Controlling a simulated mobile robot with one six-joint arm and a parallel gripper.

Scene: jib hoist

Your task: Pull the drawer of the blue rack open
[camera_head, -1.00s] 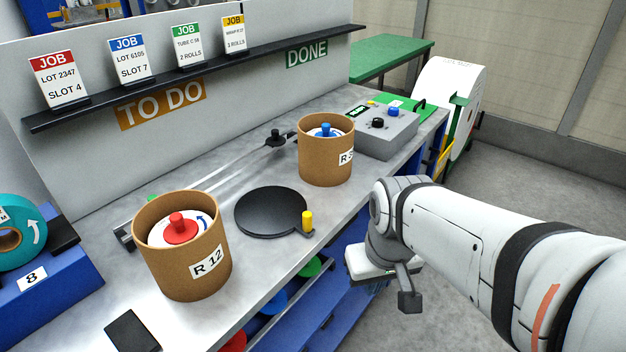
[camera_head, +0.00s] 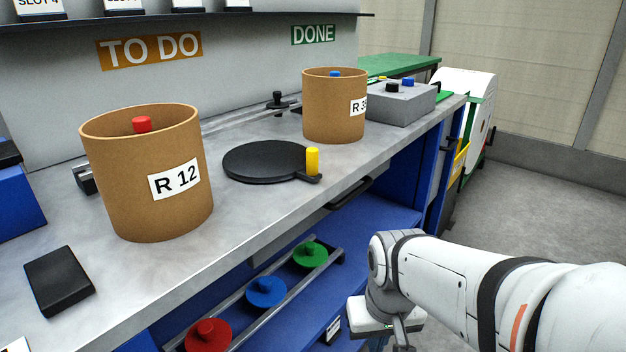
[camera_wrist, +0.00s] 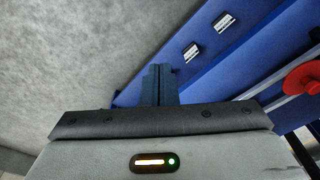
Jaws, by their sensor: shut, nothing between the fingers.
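The blue rack (camera_head: 385,208) is the open blue frame under the grey bench. Low inside it, a blue panel (camera_head: 300,325) carries a pale label and lies beside rails. In the wrist view, the blue panel (camera_wrist: 205,80) has two white labels (camera_wrist: 225,22). Which part is the drawer, and whether it is open, I cannot tell. A black handle (camera_head: 348,193) sits under the bench edge. My gripper (camera_wrist: 158,70) is shut and empty, close to the blue panel's edge; contact is unclear. In the head view its fingertips are not clearly visible.
Red (camera_head: 208,334), blue (camera_head: 266,291) and green (camera_head: 311,254) knobbed discs rest on rails under the bench. Two brown drums, R 12 (camera_head: 150,200) and another (camera_head: 330,115), stand on the bench beside a black turntable (camera_head: 262,160). Grey floor (camera_head: 540,210) is free at right.

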